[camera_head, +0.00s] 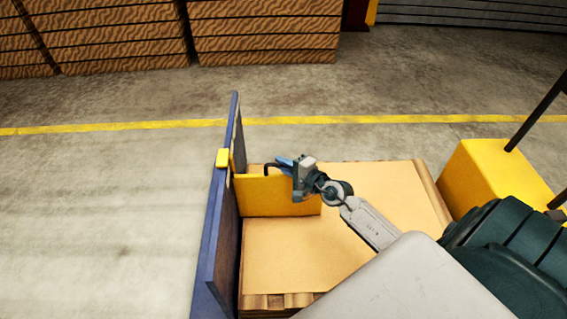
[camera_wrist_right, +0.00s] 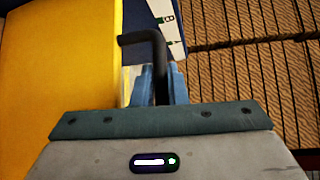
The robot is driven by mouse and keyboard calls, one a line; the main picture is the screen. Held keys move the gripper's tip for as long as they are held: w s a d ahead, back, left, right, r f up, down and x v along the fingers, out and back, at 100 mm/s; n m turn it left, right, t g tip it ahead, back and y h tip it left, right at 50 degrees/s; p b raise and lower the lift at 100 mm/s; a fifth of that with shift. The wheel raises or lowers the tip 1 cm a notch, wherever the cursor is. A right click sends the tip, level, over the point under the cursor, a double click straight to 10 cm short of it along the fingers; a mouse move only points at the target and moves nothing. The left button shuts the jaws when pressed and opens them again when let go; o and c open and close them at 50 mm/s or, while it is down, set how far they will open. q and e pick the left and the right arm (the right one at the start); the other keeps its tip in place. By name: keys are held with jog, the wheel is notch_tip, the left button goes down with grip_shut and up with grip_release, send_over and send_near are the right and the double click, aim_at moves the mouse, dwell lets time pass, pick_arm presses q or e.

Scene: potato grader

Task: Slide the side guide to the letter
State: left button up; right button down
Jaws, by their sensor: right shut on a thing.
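The yellow side guide (camera_head: 275,200) is an upright plate standing across the tan board, its left end at the blue rail (camera_head: 207,235). A yellow block (camera_head: 223,158) sits on the rail's top edge beside it. My right gripper (camera_head: 284,164) is shut on the guide's black bent handle, with blue fingertips around the bar. In the right wrist view the handle (camera_wrist_right: 158,50) runs between the fingers, and the side guide (camera_wrist_right: 65,60) fills the left. A white letter strip (camera_wrist_right: 167,22) shows a B and an A, small; other letters are hidden or out of view. My left gripper is not in view.
The tan board (camera_head: 360,240) lies to the right of the rail. A yellow box (camera_head: 490,175) stands at the right. Stacked wooden crates (camera_head: 265,30) are at the back. The floor left of the rail is clear.

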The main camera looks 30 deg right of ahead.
jog(key=c, duration=1.5)
grip_release()
jog(key=shift+o, duration=0.2)
jog(key=shift+s, duration=0.1)
jog(key=v, duration=1)
jog(key=shift+s, duration=0.3)
jog(key=shift+d+r, duration=0.1)
jog(key=shift+d, duration=0.05)
